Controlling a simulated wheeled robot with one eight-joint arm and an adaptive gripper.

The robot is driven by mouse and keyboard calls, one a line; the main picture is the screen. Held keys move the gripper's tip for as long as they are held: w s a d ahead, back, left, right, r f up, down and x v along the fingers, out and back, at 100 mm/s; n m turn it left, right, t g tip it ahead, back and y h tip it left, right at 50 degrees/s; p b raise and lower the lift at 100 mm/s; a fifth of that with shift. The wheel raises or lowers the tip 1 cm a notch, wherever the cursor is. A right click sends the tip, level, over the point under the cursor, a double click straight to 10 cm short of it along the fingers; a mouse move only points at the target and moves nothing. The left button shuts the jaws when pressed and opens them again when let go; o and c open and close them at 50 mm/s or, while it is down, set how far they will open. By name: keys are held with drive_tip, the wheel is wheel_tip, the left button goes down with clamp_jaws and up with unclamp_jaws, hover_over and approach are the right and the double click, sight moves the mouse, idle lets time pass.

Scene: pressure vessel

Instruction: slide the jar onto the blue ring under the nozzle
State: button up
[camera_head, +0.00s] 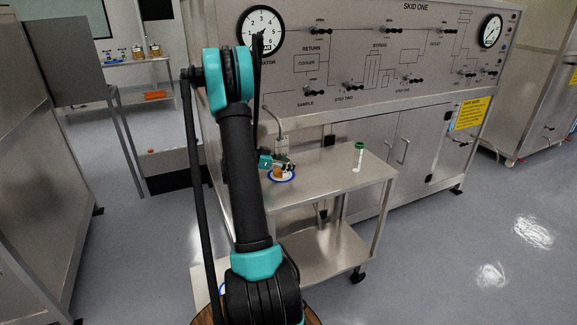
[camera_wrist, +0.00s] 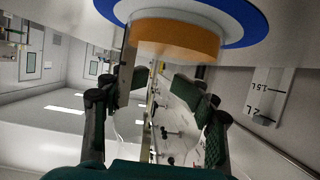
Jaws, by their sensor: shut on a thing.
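The jar shows as an orange-filled base (camera_head: 278,173) on the cart top, with the blue ring (camera_head: 293,178) around its foot. In the wrist view, which looks upside down, the orange part of the jar (camera_wrist: 175,41) stands over the white middle of the blue ring (camera_wrist: 250,22). Blue shows on both sides of it; exact centring is hard to judge. My gripper (camera_head: 284,163) is at the jar from the left, its fingers (camera_wrist: 155,112) on either side of the jar's clear upper part. The thin nozzle pipe (camera_head: 275,118) comes down from the panel behind.
The cart top between ring and bottle is clear.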

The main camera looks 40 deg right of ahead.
drive_tip(key=o, duration=1.4)
drive_tip(key=shift+o, duration=0.2)
drive_tip(key=v, duration=1.2)
drive_tip(key=shift+r, duration=0.1)
